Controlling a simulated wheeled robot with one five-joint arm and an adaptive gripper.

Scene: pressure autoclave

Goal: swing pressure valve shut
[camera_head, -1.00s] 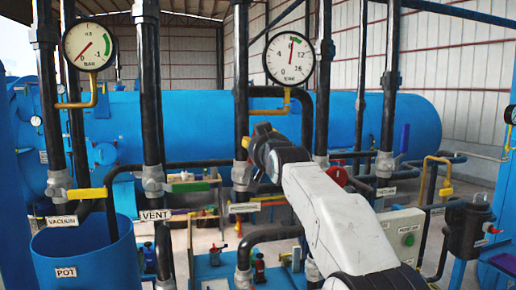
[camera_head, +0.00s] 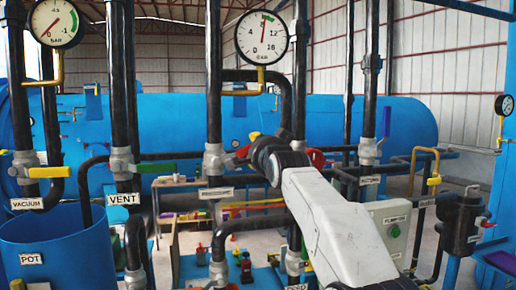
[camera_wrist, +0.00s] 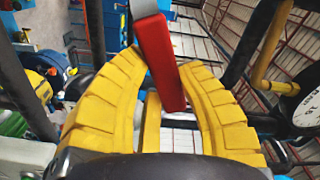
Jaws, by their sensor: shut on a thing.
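The pressure valve (camera_head: 214,160) sits on a black upright pipe above a small white label in the head view. Its red handle (camera_head: 243,152) points out to the right and slightly up, with its outer part hidden by my gripper (camera_head: 255,145). In the wrist view, the red handle (camera_wrist: 160,60) lies between the two yellow fingers of my gripper (camera_wrist: 163,60), which is shut on it. The handle joins a grey stem at the top of that view.
A pressure gauge (camera_head: 262,37) hangs above the valve. The vent valve's green handle (camera_head: 156,167) is to the left, beside another black pipe (camera_head: 121,80). A blue pot (camera_head: 60,245) stands at lower left. More pipes are close on the right.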

